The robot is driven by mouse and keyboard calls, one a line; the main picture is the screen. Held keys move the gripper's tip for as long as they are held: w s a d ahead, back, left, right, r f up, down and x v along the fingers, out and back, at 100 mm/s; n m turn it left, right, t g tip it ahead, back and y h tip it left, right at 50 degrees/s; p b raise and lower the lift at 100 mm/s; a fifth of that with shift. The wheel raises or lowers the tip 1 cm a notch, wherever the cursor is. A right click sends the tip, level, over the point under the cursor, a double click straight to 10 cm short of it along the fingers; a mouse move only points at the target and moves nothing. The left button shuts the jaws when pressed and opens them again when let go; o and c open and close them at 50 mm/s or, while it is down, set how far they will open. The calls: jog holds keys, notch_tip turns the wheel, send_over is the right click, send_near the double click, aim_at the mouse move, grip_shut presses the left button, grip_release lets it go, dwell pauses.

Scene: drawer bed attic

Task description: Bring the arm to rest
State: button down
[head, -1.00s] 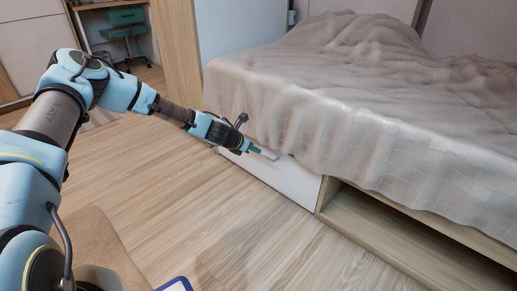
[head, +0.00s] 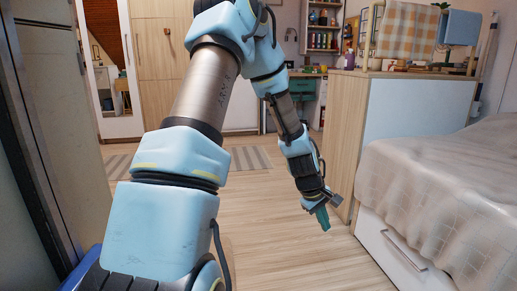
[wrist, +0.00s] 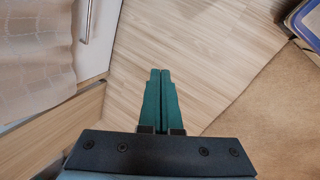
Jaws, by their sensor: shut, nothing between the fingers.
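My gripper (head: 322,217) hangs at the end of my bent arm in the head view, pointing down above the wooden floor. It is left of the bed's white drawer front and apart from it. In the wrist view my gripper (wrist: 160,75) shows its two green fingers together with nothing between them, over bare floor.
The bed (head: 450,190) with a beige cover stands on the right, its white drawer (head: 395,245) with a metal handle below. A wooden cabinet (head: 345,140) stands behind it. The wooden floor (head: 280,250) is clear around my gripper.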

jog(key=s+a+r+m+y, duration=0.15)
jog(key=s+a+r, duration=0.25)
jog(key=a, duration=0.5)
jog(key=s+a+r+m+y, duration=0.1)
jog(key=s+a+r+m, duration=0.25)
jog(key=a, duration=0.45)
jog(key=s+a+r+m+y, duration=0.2)
jog(key=s+a+r, duration=0.2)
jog(key=a, duration=0.5)
notch_tip(320, 180, up, 38)
jog(key=p, duration=3.7)
jog(key=shift+f, duration=0.25)
jog(key=shift+w, duration=0.1)
